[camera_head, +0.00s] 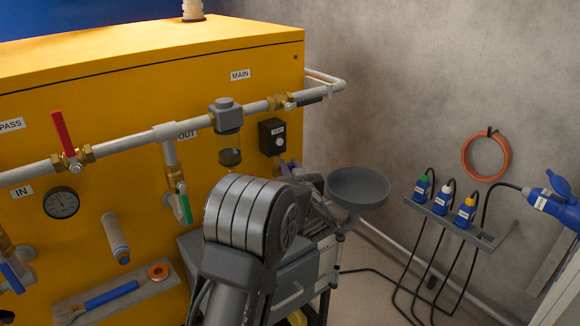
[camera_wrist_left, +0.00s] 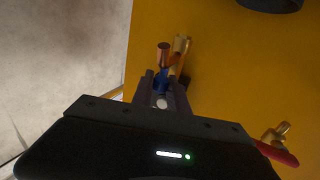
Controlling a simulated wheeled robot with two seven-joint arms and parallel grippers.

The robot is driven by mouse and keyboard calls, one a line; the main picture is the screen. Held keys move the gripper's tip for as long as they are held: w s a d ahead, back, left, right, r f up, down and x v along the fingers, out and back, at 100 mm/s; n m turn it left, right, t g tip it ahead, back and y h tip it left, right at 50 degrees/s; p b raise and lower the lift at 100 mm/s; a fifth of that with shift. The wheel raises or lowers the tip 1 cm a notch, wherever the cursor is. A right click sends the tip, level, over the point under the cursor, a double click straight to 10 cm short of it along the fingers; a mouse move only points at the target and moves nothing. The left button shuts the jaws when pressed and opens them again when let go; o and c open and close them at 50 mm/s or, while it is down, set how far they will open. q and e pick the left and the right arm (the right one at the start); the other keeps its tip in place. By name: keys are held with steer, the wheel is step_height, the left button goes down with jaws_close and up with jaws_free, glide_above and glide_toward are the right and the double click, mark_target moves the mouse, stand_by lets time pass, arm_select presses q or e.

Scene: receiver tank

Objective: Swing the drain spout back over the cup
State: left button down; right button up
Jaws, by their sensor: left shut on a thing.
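My left arm comes in from the bottom middle of the head view, and my left gripper (camera_head: 290,171) is in front of the yellow tank, partly hidden by its own wrist. In the left wrist view the left gripper (camera_wrist_left: 161,92) is shut on a small blue part at a copper-coloured spout (camera_wrist_left: 163,50), beside a brass fitting (camera_wrist_left: 181,45) on the tank face. The spout is hidden in the head view. A grey round bowl (camera_head: 358,187), which looks like the cup, stands right of the gripper. I cannot tell whether the spout points over it.
The yellow tank (camera_head: 120,75) carries a grey pipe, a red-handled valve (camera_head: 64,134), a green-handled valve (camera_head: 184,203) and a gauge (camera_head: 61,202). A tool shelf (camera_head: 115,299) is low on the left. A wall rack (camera_head: 445,221) holds blue plugs; the floor right of the bowl has hanging cables.

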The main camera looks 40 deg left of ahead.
stand_by(0.9)
arm_select(q)
steer(key=m+t+h+b, duration=0.1)
steer(key=s+m+t+h+b, duration=0.1)
steer(key=m+t+h+b, duration=0.1)
steer(key=shift+s+a, duration=0.25)
steer(key=shift+a, duration=0.1)
steer(key=c, duration=1.3)
jaws_free()
